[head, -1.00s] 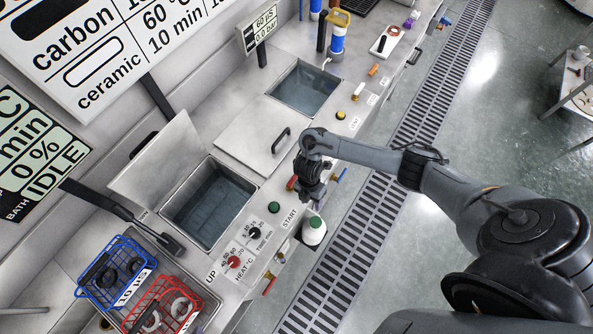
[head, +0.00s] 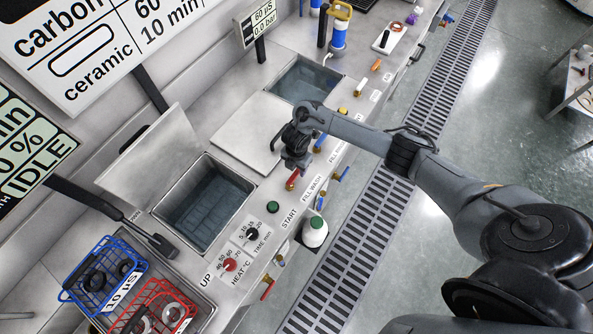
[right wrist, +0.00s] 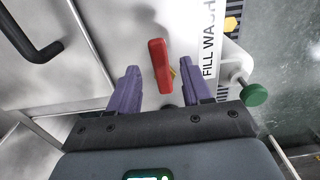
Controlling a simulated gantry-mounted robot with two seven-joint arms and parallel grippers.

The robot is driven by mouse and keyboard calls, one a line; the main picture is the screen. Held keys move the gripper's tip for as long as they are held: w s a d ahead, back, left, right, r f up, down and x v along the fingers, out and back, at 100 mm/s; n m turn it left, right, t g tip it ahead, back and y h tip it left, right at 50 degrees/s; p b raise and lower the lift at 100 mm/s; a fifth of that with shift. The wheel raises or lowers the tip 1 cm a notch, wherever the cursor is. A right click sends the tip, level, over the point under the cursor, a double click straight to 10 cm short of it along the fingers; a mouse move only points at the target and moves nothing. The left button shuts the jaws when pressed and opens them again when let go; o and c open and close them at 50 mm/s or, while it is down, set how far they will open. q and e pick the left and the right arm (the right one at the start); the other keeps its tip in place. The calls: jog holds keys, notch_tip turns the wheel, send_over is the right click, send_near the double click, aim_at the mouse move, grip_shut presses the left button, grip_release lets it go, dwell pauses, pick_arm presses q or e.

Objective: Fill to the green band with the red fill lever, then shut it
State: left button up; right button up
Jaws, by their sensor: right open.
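The red fill lever (head: 293,180) sits on the counter's front edge by the FILL WASH label (head: 314,187). My right gripper (head: 297,163) is over the counter just above it. In the right wrist view the red lever (right wrist: 160,65) lies between the two open purple fingertips (right wrist: 159,70), with a gap on both sides. The gripper holds nothing. The open steel bath (head: 203,204) has its lid raised and holds dark, clear liquid. I cannot make out a green band in it. My left gripper is out of view.
A flat lid (head: 250,133) with a dark handle lies behind the lever. Blue and red wire baskets (head: 68,296) stand at lower left. Other small valve handles line the front edge.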

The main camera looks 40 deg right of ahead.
jog(key=shift+f, duration=1.2)
grip_shut()
